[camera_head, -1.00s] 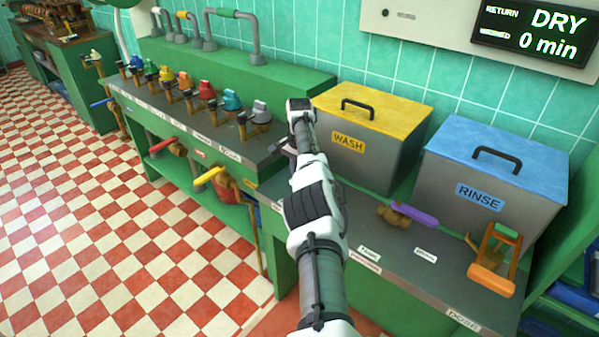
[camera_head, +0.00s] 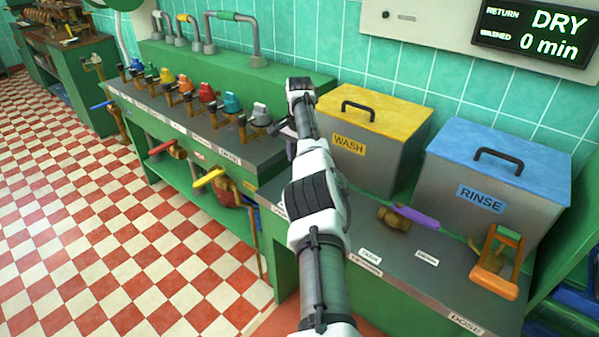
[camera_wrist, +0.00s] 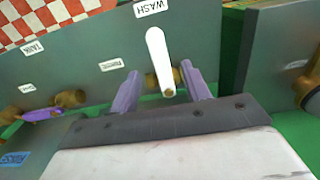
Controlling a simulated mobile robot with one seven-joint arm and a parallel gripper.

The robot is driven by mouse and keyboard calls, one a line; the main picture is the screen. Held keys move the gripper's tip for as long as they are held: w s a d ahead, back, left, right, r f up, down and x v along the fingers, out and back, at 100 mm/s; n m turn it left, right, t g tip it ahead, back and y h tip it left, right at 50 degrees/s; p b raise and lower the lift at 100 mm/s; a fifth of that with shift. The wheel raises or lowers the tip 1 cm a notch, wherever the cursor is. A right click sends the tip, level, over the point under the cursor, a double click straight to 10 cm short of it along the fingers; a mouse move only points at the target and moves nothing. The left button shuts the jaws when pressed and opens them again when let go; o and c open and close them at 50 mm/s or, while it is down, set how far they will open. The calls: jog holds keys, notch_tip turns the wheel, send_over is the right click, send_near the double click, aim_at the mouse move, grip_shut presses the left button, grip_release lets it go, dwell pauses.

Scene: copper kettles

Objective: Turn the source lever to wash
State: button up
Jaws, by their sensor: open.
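A white lever (camera_wrist: 157,55) on a brass fitting (camera_wrist: 151,79) stands in the middle of the wrist view. One end is near the WASH label (camera_wrist: 151,8), the other points toward the camera. My gripper (camera_wrist: 161,72) is open, with one purple-grey finger on each side of the lever's near end. I cannot tell whether either finger touches it. In the head view the white lever is hidden by my arm, and my gripper is mostly hidden left of the yellow-lidded WASH tank (camera_head: 372,138).
A purple-handled brass valve (camera_head: 408,217) sits on the counter (camera_head: 400,283); it also shows in the wrist view (camera_wrist: 42,114). The blue-lidded RINSE tank (camera_head: 492,180) and an orange-handled fitting (camera_head: 497,262) are at the right. Several coloured valves line the bench at left.

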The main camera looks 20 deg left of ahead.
notch_tip(320, 180, up, 8)
jog(key=p, duration=0.4)
jog(key=shift+p, duration=0.35)
jog(key=shift+f, duration=0.1)
